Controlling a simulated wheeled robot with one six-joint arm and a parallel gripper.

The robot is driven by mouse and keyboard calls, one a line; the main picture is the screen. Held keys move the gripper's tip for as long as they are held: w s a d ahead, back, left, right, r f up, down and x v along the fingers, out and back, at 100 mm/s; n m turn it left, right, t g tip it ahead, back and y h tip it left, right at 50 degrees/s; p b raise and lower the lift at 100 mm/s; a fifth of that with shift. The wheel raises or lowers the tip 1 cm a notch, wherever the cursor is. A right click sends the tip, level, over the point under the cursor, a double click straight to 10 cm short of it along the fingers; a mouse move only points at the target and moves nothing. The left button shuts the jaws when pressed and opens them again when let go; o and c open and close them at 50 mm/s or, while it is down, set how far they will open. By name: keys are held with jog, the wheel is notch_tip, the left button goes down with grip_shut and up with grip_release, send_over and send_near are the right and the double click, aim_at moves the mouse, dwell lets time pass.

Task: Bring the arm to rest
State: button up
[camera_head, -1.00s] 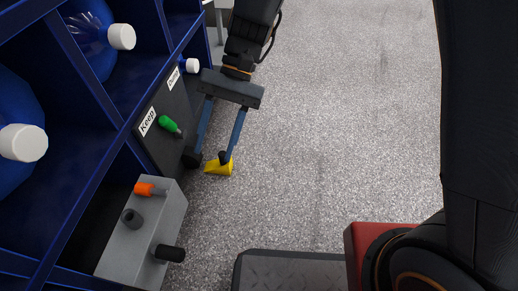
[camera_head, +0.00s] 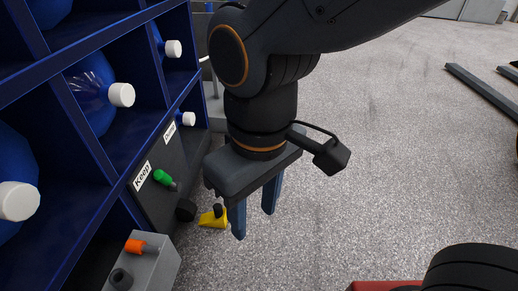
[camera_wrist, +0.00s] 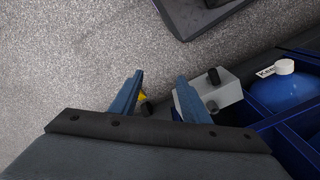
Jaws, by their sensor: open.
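My gripper (camera_head: 255,225) hangs from my arm in the middle of the head view, fingers pointing down, open and with nothing between them. In the wrist view its two blue fingers (camera_wrist: 160,76) stand apart. A yellow piece with a dark knob (camera_head: 212,220) is just left of the fingers in the head view, partly covered by my gripper; I cannot tell what supports it. In the wrist view a bit of yellow (camera_wrist: 142,95) shows beyond the left finger. My arm is bent, with its upper link crossing the top of the head view.
A blue rack (camera_head: 85,137) with white-capped blue bottles stands at left. Its dark panel has a "Keep" label (camera_head: 142,176) and a green-ended peg (camera_head: 162,177). A grey box (camera_head: 152,270) with an orange-ended peg (camera_head: 134,246) is below.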

dwell(0.3)
notch_tip(320, 180, up, 10)
jog(key=m+y+p, duration=0.1)
jog(key=m+p, duration=0.2)
jog(key=p, duration=0.6)
jog(key=d+r+m+p, duration=0.3)
jog(key=d+r+p, duration=0.7)
jog(key=r+p, duration=0.4)
jog(key=d+r+m+h+p, duration=0.1)
jog(key=d+r+m+p, duration=0.2)
jog(key=d+r+p, duration=0.8)
jog(key=shift+d+r+h+p, duration=0.3)
jog(key=shift+r+p, duration=1.75)
jog(key=shift+p, duration=4.4)
